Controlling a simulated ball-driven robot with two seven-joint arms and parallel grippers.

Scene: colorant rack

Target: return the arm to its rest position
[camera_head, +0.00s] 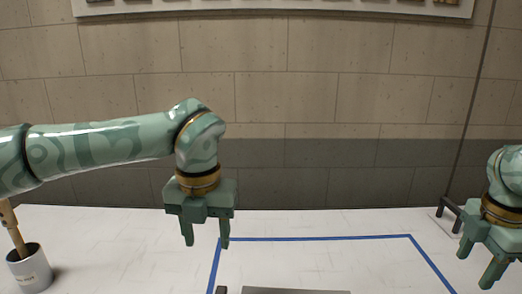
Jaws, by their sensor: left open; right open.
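My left arm (105,144) reaches in from the left, and its wrist bends down. My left gripper (207,241) points down over the white table, near the left corner of the blue outline. Its fingers are apart with nothing between them. My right gripper (475,268) is at the right edge, also pointing down with its fingers apart and empty. Most of my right arm is out of view.
The white table (110,250) bears a blue tape outline (320,238). A grey flat object (295,291) shows at the bottom edge, mostly cut off. A white cup (31,271) holding a wooden-handled tool (13,228) stands at the far left. A dark bracket (450,208) is near my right gripper.

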